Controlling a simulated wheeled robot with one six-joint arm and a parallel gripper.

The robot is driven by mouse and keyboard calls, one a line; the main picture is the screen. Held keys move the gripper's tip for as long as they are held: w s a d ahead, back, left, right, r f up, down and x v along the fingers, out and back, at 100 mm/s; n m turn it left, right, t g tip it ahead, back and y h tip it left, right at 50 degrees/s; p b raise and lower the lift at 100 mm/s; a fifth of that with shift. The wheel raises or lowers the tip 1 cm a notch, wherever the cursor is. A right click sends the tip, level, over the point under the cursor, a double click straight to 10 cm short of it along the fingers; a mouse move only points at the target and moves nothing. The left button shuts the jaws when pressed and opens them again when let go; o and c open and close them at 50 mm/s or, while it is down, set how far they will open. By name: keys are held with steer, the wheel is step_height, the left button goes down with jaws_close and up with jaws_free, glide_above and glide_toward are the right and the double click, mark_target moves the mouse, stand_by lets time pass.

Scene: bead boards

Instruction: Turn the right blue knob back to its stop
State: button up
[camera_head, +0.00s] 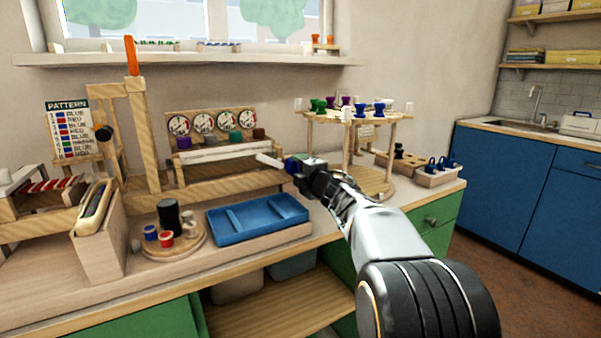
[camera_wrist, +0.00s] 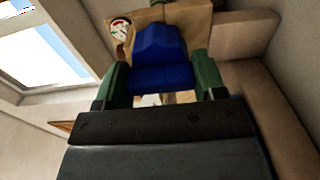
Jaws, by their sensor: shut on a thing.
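My gripper (camera_head: 297,165) is at the right end of the wooden rack, its fingers close together. In the wrist view my gripper (camera_wrist: 163,82) has its green pads on both sides of a blue knob (camera_wrist: 160,60), and they touch it. The knob fills the gap, with a wooden part behind it. In the head view a little of the blue knob (camera_head: 290,166) shows at the fingertips; the rest is hidden by my gripper. A pale bar (camera_head: 269,160) sticks out to the left of the fingertips. I cannot tell the knob's turn angle or its stop.
A rack with a row of dials (camera_head: 202,122) stands left of my gripper; one dial (camera_wrist: 120,28) shows in the wrist view. A blue tray (camera_head: 258,220) lies in front. Bench space between tray and rack is narrow.

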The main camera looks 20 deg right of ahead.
stand_by(0.3)
steer(key=o, duration=0.9)
steer(key=s, duration=0.4)
steer(key=s+d+p, duration=0.1)
steer(key=s, duration=0.4)
steer(key=s+p, duration=0.1)
steer(key=s, duration=0.3)
steer(key=shift+s+d, duration=0.3)
steer(key=shift+s, duration=0.1)
steer(key=shift+r+p, duration=0.1)
steer(key=shift+p, duration=0.25)
